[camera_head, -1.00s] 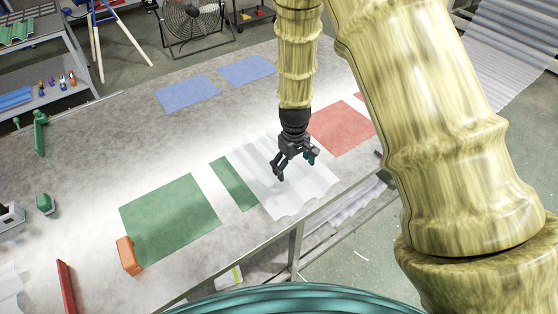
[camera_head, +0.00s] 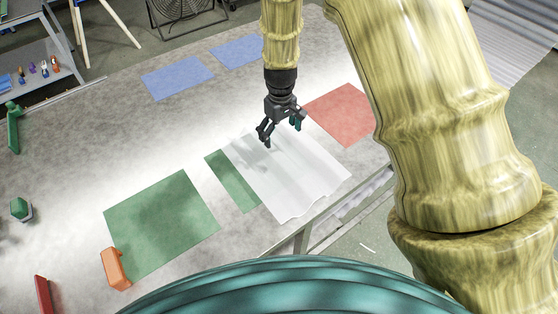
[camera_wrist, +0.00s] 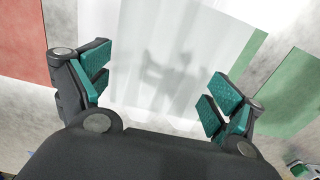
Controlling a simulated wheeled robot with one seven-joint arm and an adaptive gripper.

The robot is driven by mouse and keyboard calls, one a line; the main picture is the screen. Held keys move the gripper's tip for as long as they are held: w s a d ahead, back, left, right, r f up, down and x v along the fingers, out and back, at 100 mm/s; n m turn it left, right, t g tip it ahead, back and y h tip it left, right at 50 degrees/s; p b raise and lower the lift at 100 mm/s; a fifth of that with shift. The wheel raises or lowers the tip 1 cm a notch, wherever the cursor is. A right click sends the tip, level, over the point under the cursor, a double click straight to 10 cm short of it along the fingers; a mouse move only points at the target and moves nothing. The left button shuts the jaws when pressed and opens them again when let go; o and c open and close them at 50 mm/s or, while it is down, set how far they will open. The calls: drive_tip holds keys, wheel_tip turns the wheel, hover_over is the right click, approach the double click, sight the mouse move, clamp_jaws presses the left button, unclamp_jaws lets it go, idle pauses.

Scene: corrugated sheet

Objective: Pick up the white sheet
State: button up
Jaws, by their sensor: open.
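The white sheet (camera_head: 290,182) is a pale corrugated piece lying on the grey table, with its wavy front edge near the table's front edge. In the wrist view the white sheet (camera_wrist: 180,45) fills the middle, between and beyond the fingers. My gripper (camera_head: 281,133) is over the back part of the sheet, with its fingers spread and nothing between them. In the wrist view my gripper (camera_wrist: 155,95) has its teal pads wide apart, and its shadow falls on the sheet. The exact height above the sheet is hard to tell.
Green mats (camera_head: 162,225) and (camera_head: 233,180) lie left of the sheet; a red mat (camera_head: 342,114) lies to its right. Blue mats (camera_head: 177,77) lie at the back. An orange block (camera_head: 116,268) and a red bar (camera_head: 44,295) are at the front left.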

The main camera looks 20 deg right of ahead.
sight(280, 157)
drive_tip(key=shift+w+f+b, duration=0.2)
drive_tip(key=shift+f+b, duration=0.25)
drive_tip(key=shift+f, duration=0.3)
drive_tip(key=shift+w+f+b, duration=0.15)
drive_tip(key=shift+f+b, duration=0.25)
drive_tip(key=shift+f, duration=0.35)
drive_tip(key=shift+f+p, duration=0.75)
drive_tip(key=shift+f, duration=1.6)
drive_tip(key=shift+s+f+p, duration=0.3)
drive_tip(key=shift+f+p, duration=0.3)
drive_tip(key=shift+f, duration=0.25)
drive_tip(key=shift+s+f+p, duration=0.25)
drive_tip(key=shift+f+p, duration=0.3)
drive_tip(key=shift+f, duration=1.45)
drive_tip(key=shift+c, duration=0.2)
drive_tip(key=c, duration=1.4)
